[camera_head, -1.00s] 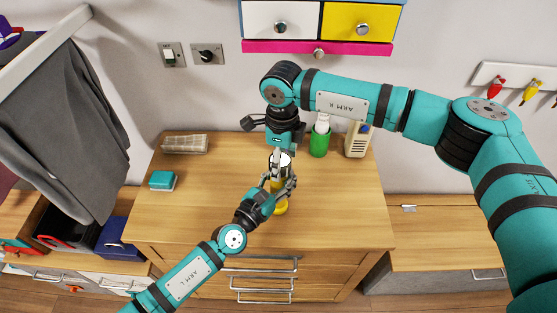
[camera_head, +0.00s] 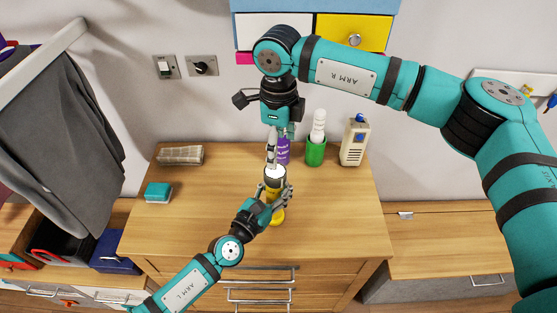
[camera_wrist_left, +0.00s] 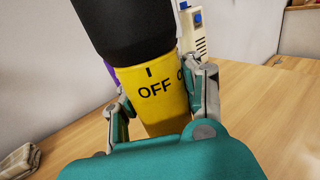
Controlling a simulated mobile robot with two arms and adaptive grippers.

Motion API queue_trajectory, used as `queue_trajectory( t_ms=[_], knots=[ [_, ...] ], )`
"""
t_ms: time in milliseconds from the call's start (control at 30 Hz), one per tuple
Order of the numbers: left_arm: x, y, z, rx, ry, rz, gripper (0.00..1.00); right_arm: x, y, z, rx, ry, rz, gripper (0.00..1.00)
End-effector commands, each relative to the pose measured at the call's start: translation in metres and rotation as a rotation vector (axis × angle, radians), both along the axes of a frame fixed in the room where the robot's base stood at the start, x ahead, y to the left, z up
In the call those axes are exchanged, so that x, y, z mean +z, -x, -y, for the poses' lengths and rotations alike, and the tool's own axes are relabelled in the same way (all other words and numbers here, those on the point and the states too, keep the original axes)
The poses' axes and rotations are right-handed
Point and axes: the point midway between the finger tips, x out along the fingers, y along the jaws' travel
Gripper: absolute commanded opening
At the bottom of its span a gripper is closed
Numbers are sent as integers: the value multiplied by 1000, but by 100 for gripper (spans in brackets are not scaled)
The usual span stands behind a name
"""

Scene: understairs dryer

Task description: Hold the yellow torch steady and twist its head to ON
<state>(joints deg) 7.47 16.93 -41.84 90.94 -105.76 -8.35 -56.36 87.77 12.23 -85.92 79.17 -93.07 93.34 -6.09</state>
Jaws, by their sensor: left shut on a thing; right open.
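The yellow torch (camera_head: 277,216) stands upright on the wooden cabinet top, its pale lens end (camera_head: 275,172) facing up. My left gripper (camera_head: 275,196) is shut around its yellow body. In the left wrist view the yellow body (camera_wrist_left: 160,100) sits between my fingers (camera_wrist_left: 162,108). The black head (camera_wrist_left: 125,28) is above it. The word OFF and a short black line above it face the camera. Part of another letter shows at the right edge of the body. My right gripper (camera_head: 278,150) is open, pointing down just above the torch head, apart from it as far as I can tell.
Behind the torch stand a purple bottle (camera_head: 283,150), a green container (camera_head: 316,153) with a white item, and a beige device (camera_head: 354,142) with blue parts. A teal sponge (camera_head: 158,192) and a folded cloth (camera_head: 180,155) lie at left. The cabinet top's front right is clear.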

Motion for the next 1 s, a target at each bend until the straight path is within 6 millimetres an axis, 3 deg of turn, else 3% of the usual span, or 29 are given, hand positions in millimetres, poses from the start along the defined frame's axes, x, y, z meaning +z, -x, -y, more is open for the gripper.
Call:
queue_trajectory(
  t_ms=[100, 233, 667, 700, 1000],
  knots=[
    [-2, 1, 1, -3, -1, -4, 0, 20, 0, 0, 0, 1, 2, 76],
    [-2, 1, 1, -3, -1, -4, 0, 31, 0, 0, 0, 2, -1, 76],
    [-2, 1, 1, -2, -1, -4, 0, 35, 0, 0, 0, 2, -2, 76],
    [-2, 1, 1, -2, -1, -4, 18, 35, 0, 0, 0, 2, -2, 76],
    [-1, 0, 0, -1, 0, -1, 57, 35, 0, 0, 0, 2, -1, 76]
  ],
)
